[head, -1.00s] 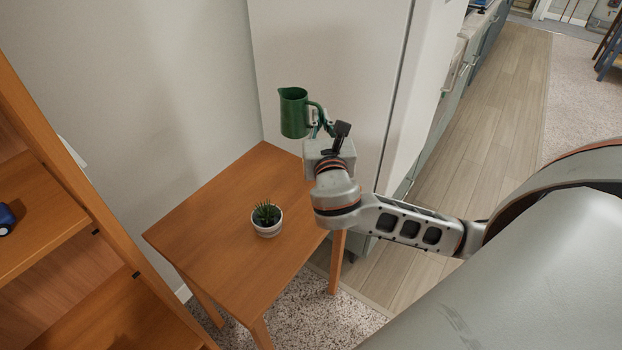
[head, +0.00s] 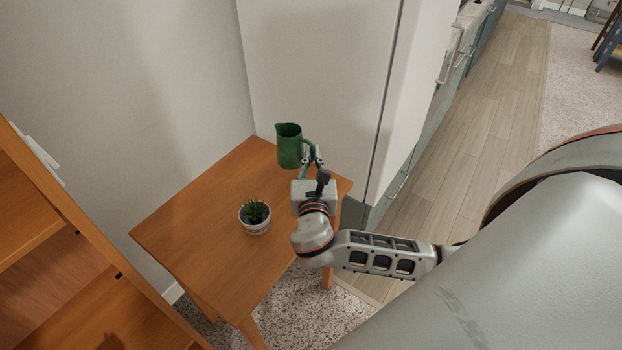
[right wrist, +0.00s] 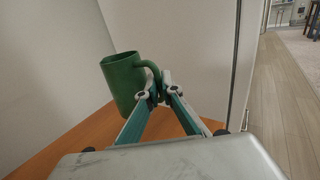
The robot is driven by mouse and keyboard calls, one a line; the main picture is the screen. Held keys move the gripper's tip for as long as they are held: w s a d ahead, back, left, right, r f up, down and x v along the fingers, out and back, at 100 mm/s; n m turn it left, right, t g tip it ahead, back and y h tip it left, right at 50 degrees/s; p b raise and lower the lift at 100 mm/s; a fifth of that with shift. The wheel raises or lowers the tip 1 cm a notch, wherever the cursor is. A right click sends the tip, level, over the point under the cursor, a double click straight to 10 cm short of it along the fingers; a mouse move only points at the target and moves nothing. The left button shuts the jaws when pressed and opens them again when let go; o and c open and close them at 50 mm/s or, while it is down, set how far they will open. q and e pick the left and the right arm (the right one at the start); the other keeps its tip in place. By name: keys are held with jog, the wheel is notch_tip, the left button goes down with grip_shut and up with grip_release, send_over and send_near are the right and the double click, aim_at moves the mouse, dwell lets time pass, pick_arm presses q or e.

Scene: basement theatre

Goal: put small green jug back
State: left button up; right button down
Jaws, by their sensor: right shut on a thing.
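The small green jug (head: 289,147) is upright at the far corner of the wooden table (head: 190,215) in the head view. My right gripper (head: 312,157) is shut on its handle, on the jug's right side. In the right wrist view the jug (right wrist: 122,80) stands ahead of the fingers (right wrist: 159,88), which close around the handle. The jug's base is low over the tabletop; I cannot tell whether it touches. My left gripper is not in view.
A potted plant (head: 254,215) in a white pot stands on the table, nearer than the jug. A tall white cabinet or fridge (head: 315,75) is behind the table. A wooden shelf unit (head: 75,240) is at the left. The table's left part is clear.

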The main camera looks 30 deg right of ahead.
notch_tip(320, 180, down, 4)
jog(key=shift+r, duration=0.15)
notch_tip(320, 180, down, 4)
jog(key=shift+b, duration=0.75)
jog(key=shift+f, duration=0.2)
jog(key=c, duration=2.5)
grip_release()
jog(key=shift+f, duration=0.1)
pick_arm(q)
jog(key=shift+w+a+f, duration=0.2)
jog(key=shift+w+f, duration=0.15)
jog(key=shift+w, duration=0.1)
pick_arm(e)
jog(key=shift+o, duration=1.3)
